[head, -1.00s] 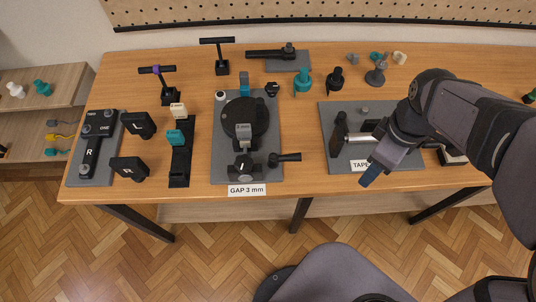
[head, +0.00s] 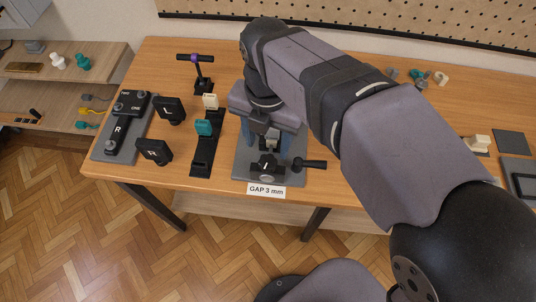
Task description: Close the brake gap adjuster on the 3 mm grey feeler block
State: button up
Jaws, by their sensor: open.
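The brake gap fixture stands on a grey baseplate (head: 242,172) behind the label "GAP 3 mm" (head: 266,190). Its black adjuster knob (head: 267,166) is at the front of the plate, with a black handle (head: 308,164) to its right. My gripper (head: 268,143) is over the fixture, open, with a blue finger on either side of its middle. A small part of the grey feeler block (head: 271,133) seems to show between the fingers; contact cannot be told. My wrist and arm hide the brake disc and the back of the fixture.
A black rack left of the fixture holds a cream block (head: 210,101) and a teal block (head: 203,127). My arm covers the table's middle right.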

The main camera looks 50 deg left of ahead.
aim_at(268, 161)
jog(key=shift+f+p, duration=0.95)
jog(key=shift+f, duration=2.65)
jog(key=c, duration=1)
jog(key=shift+c, duration=0.2)
jog(key=shift+m, duration=0.5)
